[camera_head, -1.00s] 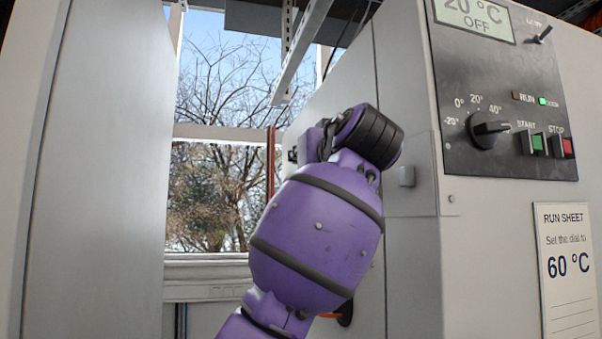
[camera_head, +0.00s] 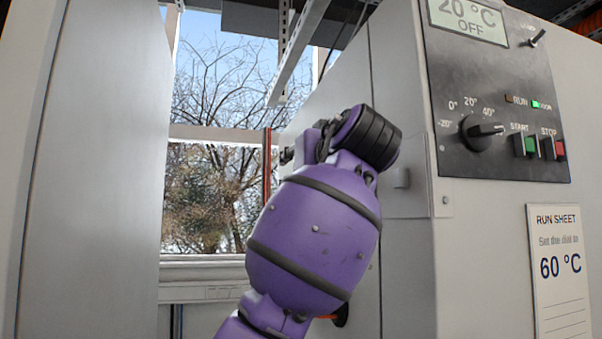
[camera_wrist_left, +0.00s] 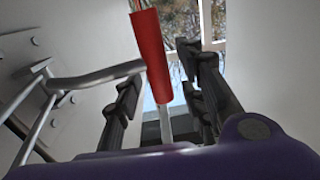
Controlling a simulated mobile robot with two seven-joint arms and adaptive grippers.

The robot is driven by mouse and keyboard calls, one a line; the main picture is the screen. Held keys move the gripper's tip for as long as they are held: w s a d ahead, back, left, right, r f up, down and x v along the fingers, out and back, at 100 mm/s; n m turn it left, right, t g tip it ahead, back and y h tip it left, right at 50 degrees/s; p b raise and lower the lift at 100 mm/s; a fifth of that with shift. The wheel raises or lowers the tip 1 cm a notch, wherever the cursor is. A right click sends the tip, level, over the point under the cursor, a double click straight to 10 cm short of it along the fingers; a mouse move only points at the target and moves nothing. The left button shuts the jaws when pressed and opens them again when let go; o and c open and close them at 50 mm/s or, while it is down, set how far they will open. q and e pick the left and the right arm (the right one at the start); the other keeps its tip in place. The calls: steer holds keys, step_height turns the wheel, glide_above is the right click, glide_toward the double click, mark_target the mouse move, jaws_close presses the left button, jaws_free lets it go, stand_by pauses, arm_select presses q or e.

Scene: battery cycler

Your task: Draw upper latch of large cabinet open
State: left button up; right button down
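A red-sleeved latch handle (camera_wrist_left: 152,55) on a metal rod shows in the left wrist view. It lies between the two dark fingers of my left gripper (camera_wrist_left: 160,80), which stand apart on either side of it. I cannot tell whether either finger touches it. A black latch part with a little orange (camera_head: 340,315) peeks out low beside the arm. My right gripper is not in view.
A bent metal bar (camera_wrist_left: 100,77) stands close left of the fingers. The control panel (camera_head: 495,90) with dial and buttons is on the cabinet front, right of my arm. A run sheet (camera_head: 560,265) hangs below. A grey panel (camera_head: 95,170) stands left; a window (camera_head: 215,120) is behind.

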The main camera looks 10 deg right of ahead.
arm_select(q)
steer(key=s+d, duration=0.1)
steer(key=s, duration=1.1)
steer(key=shift+d, duration=0.35)
